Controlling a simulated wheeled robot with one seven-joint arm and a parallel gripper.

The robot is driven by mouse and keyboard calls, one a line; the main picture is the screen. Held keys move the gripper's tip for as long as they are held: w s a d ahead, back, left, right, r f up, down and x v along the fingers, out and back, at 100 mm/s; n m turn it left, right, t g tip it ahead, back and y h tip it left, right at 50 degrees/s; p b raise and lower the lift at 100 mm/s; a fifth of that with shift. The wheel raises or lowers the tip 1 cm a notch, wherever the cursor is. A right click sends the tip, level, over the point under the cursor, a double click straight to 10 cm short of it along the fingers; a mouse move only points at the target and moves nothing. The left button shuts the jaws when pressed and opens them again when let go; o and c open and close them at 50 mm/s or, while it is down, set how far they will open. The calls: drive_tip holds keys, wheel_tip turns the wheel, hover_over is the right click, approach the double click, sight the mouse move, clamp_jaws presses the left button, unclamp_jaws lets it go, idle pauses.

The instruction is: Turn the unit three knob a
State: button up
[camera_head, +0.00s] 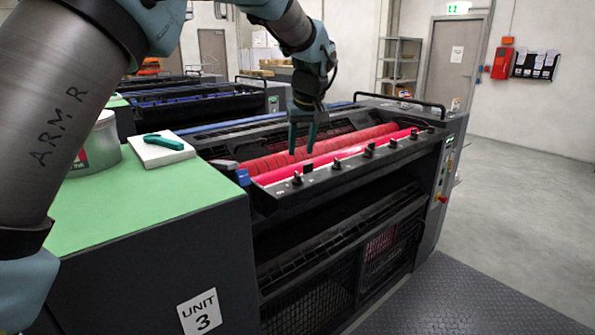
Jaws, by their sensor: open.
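The unit with the "UNIT 3" label (201,311) stands in front of me. A row of small black knobs runs along its front ledge below the red rollers (325,150). The nearest knob (297,178) is at the left end, and another knob (335,163) stands right of it. I cannot read any letters, so I cannot tell which is knob a. My gripper (302,150) points down with its fingers apart and empty. It appears above the rollers, up from the nearest knob in the picture. It seems to touch no knob.
A green-topped cabinet (140,210) at the left holds a tin (97,147) and a white pad (150,158) with a teal tool on it. A black rail (400,100) rises at the unit's far end. The floor on the right is clear.

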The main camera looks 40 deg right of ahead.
sight(297, 174)
drive_tip(key=p+x, duration=0.2)
drive_tip(key=x, duration=0.7)
clamp_jaws()
idle(0.5)
